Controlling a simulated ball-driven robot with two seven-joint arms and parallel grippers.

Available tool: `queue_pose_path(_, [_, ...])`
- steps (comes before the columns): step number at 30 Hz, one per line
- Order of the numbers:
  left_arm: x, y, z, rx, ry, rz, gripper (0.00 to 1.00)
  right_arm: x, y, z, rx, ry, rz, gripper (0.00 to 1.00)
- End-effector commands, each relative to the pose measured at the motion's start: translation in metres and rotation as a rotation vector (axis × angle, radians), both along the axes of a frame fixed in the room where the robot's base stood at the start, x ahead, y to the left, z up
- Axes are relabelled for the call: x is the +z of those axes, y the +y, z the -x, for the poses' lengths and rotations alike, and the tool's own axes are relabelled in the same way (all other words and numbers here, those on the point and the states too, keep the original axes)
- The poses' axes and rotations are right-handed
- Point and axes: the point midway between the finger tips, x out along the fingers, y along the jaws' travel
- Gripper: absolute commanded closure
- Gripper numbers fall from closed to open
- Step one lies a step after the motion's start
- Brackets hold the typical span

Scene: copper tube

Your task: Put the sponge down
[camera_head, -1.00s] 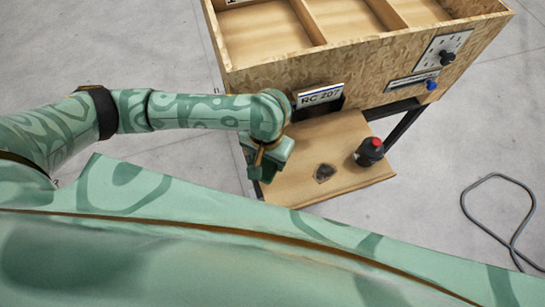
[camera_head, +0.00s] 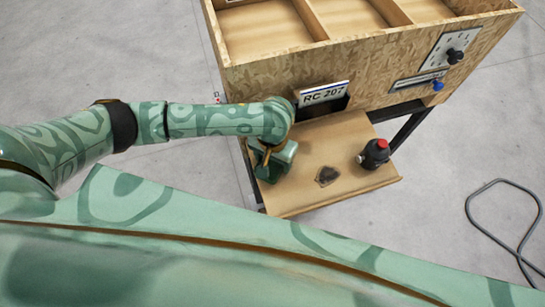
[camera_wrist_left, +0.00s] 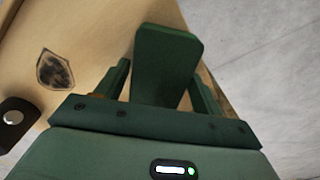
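My left gripper (camera_head: 271,172) is at the left end of the low wooden shelf (camera_head: 310,202), under the crate's front wall. In the left wrist view a dark green slab with rounded corners, which I take as the sponge (camera_wrist_left: 167,60), stands between the two fingers of the left gripper (camera_wrist_left: 163,88), one finger on each side. The wooden board lies behind it. Whether the sponge touches the board cannot be told. My right gripper is not in view.
Above is a wooden crate (camera_head: 370,75) with compartments, an RC 207 sign (camera_head: 324,93) and a panel with knobs (camera_head: 455,52). A grey cable (camera_head: 480,228) lies on the floor at right.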

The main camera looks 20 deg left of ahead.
Motion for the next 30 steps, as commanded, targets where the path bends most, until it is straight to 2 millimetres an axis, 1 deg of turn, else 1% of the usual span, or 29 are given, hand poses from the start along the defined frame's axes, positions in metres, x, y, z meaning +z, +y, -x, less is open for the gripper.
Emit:
queue_pose_path(8, [0.000, 0.000, 0.000, 0.000, 0.000, 0.000, 0.20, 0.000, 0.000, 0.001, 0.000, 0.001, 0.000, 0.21])
queue_pose_path(11, [0.004, 0.000, 0.000, 0.000, -0.001, 0.001, 0.20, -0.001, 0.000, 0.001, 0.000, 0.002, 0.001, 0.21])
queue_pose_path(14, [0.019, 0.000, 0.000, -0.001, -0.001, 0.001, 0.20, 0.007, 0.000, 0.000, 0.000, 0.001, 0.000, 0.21])
queue_pose_path(21, [0.078, 0.000, -0.001, 0.000, -0.003, 0.002, 0.20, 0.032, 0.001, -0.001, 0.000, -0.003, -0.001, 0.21])
queue_pose_path(24, [0.098, 0.000, -0.001, 0.000, -0.003, 0.001, 0.20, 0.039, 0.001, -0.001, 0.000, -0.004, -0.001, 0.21])
queue_pose_path(27, [0.112, -0.001, 0.000, 0.001, -0.001, 0.001, 0.20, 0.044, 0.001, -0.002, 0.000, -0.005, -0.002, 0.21])
queue_pose_path(30, [0.120, -0.001, 0.000, 0.000, 0.000, 0.001, 0.20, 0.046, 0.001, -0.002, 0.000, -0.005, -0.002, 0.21])
